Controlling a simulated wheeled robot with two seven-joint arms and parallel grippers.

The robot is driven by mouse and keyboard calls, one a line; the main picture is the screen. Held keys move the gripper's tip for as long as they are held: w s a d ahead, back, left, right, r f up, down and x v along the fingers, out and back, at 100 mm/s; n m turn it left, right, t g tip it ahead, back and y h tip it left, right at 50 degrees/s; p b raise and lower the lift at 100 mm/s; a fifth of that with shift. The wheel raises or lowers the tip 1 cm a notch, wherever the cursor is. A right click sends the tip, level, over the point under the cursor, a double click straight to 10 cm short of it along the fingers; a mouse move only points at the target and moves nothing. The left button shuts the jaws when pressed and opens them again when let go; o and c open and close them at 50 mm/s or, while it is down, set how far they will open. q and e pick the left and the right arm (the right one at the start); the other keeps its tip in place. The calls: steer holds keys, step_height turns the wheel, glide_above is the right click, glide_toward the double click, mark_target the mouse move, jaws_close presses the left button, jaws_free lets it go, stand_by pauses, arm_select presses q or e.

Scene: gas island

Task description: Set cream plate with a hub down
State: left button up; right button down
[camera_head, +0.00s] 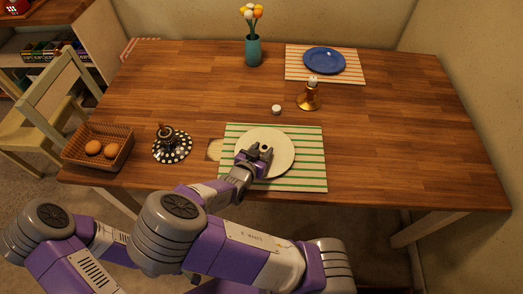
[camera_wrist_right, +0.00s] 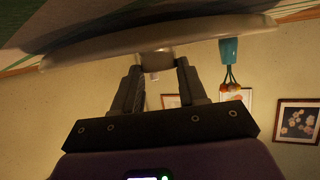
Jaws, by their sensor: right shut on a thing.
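The cream plate (camera_head: 282,150) is over the green-and-white striped placemat (camera_head: 308,178) at the near side of the table. My right gripper (camera_head: 259,155) reaches over the plate's middle. In the right wrist view, its two fingers are shut on the small hub (camera_wrist_right: 157,61) at the centre of the plate (camera_wrist_right: 105,45). That view is upside down, with the mat (camera_wrist_right: 65,18) above the plate. The plate looks slightly tilted in it and close to the mat. I cannot tell whether it touches the mat all round. My left gripper is not in view.
Beyond the mat are a white cup-like thing (camera_head: 276,109) and a brass candleholder (camera_head: 308,100). The table's right side is clear.

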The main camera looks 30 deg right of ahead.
steer(key=c, duration=0.6)
jaws_free()
steer(key=shift+s+a+f, duration=0.1)
steer(key=shift+s+f, duration=0.05)
steer(key=shift+f, duration=0.25)
steer(key=shift+r, duration=0.3)
steer(key=p+v, duration=0.3)
steer(key=v, duration=0.2)
steer(key=r+p+v, duration=0.1)
steer(key=p+v, duration=0.2)
steer(key=v, duration=0.2)
steer(key=shift+a+r, duration=0.15)
steer(key=shift+s+a+r, duration=0.15)
steer(key=shift+s+a, duration=0.25)
steer(key=shift+a, duration=0.1)
